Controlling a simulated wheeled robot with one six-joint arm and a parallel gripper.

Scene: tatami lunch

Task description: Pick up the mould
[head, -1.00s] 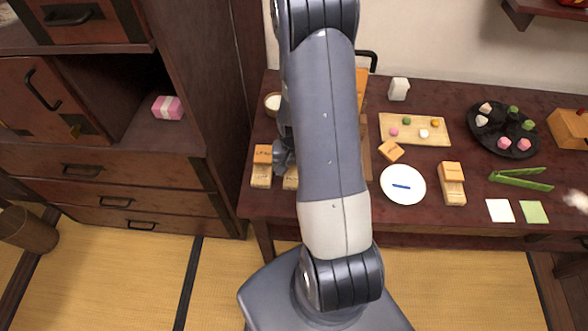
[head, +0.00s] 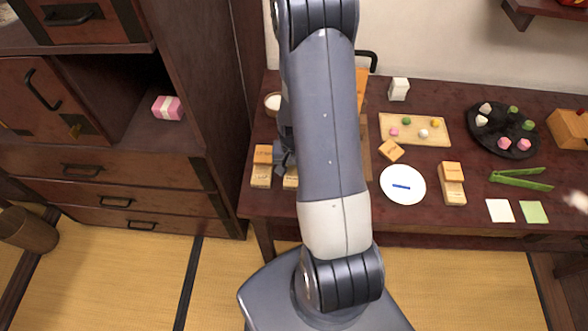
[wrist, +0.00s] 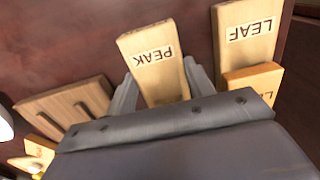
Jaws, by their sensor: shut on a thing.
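The mould marked PEAK (wrist: 155,62) is a pale wooden block in the middle of the wrist view. My gripper (wrist: 161,78) is shut on it, with one finger on each side. In the head view a small part of the PEAK mould (head: 290,180) shows beside my arm, which hides the rest. I cannot tell whether it is clear of the table. A mould marked LEAF (wrist: 246,38) lies to its right in the wrist view, with a smaller orange-topped block (wrist: 254,80) against it. The LEAF mould (head: 261,180) is left of my gripper (head: 283,158) in the head view.
A wooden piece with two slots or bars (wrist: 70,108) lies left in the wrist view. On the dark table (head: 315,212) are a white plate (head: 403,197), a sweets board (head: 414,138), a black dish (head: 487,148) and green tongs (head: 520,183). A cabinet (head: 225,120) stands close at left.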

